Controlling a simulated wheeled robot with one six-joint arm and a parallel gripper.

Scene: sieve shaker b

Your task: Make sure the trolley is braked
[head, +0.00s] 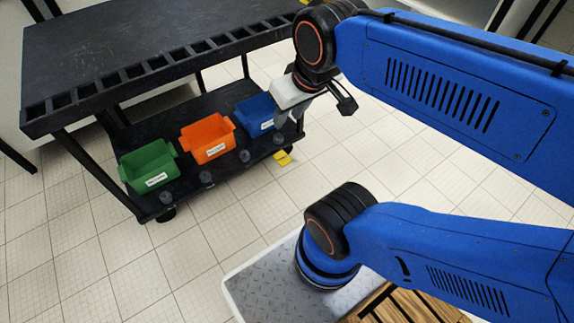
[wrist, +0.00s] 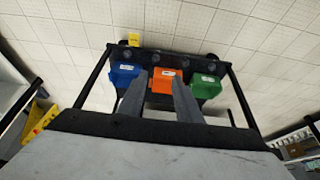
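The trolley (head: 150,55) is black, with a slotted front edge on its top and a lower shelf on casters. A yellow tab (head: 283,158) sits low at the shelf's right front corner, close to the floor. It looks like a caster brake pedal; I cannot tell whether it is pressed down. The tab also shows in the wrist view (wrist: 134,39), beyond the blue bin. My gripper (head: 288,119) is in front of the trolley's right end, above the yellow tab and apart from it. In the wrist view, its two grey fingers (wrist: 161,88) are apart with nothing between them.
Green (head: 149,167), orange (head: 208,138) and blue (head: 256,115) labelled bins stand on the lower shelf, with several dark knobs along its front edge. The tiled floor in front of the trolley is clear. A yellow object (wrist: 40,120) stands at left in the wrist view.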

